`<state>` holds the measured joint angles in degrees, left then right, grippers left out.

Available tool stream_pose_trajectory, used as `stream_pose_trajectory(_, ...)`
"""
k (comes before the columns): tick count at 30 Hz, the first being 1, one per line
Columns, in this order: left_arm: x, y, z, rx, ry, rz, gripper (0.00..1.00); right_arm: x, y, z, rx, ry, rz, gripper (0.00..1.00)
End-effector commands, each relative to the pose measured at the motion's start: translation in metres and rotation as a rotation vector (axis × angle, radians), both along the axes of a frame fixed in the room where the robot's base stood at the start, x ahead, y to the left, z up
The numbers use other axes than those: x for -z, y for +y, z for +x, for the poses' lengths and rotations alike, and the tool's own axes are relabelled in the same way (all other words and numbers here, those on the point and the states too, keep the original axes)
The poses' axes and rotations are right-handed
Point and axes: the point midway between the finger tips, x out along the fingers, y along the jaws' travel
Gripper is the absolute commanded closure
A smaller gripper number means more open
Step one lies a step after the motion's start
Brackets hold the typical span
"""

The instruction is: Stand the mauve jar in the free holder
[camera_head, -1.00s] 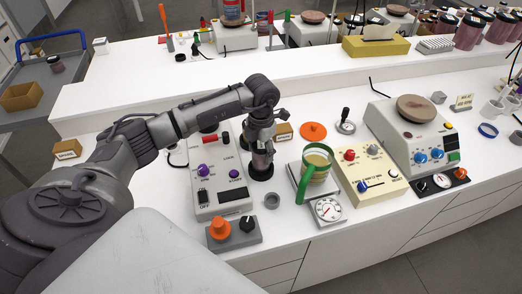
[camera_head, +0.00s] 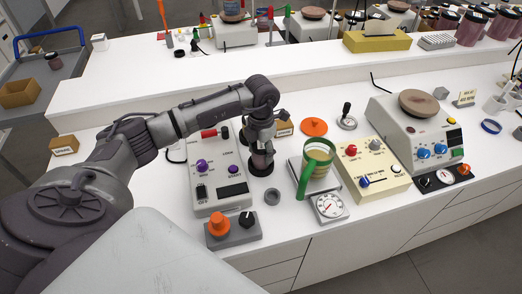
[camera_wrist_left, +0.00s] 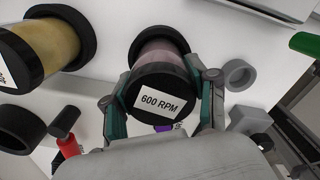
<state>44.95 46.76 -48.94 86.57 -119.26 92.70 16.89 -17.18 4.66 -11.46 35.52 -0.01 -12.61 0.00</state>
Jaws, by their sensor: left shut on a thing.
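The mauve jar (camera_head: 262,161) is held upright in my left gripper (camera_head: 261,146). Its black lid, marked 600 RPM, faces the left wrist view (camera_wrist_left: 160,98). The fingers close on it from both sides. A wider black round holder (camera_head: 263,169) is at the jar's lower end and shows behind its base in the wrist view (camera_wrist_left: 178,27). I cannot tell whether the base is fully seated in it. A yellow jar (camera_wrist_left: 48,45) with a black lid stands in another black holder (camera_wrist_left: 82,22). My right gripper is not in view.
A grey control box (camera_head: 210,205) is just left of the jar. A small grey ring (camera_head: 272,197) lies in front. A green-handled cup (camera_head: 317,165) on a scale stands to the right. A black ring (camera_wrist_left: 20,130) is at the wrist view's left edge.

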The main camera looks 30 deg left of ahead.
Motion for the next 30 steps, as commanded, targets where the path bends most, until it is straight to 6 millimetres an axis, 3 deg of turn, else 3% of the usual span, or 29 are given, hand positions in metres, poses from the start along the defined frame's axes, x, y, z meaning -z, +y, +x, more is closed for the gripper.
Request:
stream_pose_trajectory(7, 0.007, 0.000, 0.000, 0.000, -0.001, 0.000, 0.97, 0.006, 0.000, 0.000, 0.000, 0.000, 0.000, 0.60)
stream_pose_trajectory(8, 0.006, 0.000, 0.000, 0.000, -0.001, 0.000, 0.39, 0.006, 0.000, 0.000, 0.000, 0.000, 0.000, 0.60)
stream_pose_trajectory(12, 0.006, 0.000, 0.000, 0.000, -0.001, 0.000, 0.15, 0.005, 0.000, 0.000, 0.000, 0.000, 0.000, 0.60)
stream_pose_trajectory(23, 0.005, 0.000, 0.000, 0.000, 0.000, 0.000, 0.13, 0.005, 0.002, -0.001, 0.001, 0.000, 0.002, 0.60)
stream_pose_trajectory(30, -0.029, 0.000, 0.002, 0.001, -0.006, 0.000, 0.13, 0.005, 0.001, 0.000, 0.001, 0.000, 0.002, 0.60)
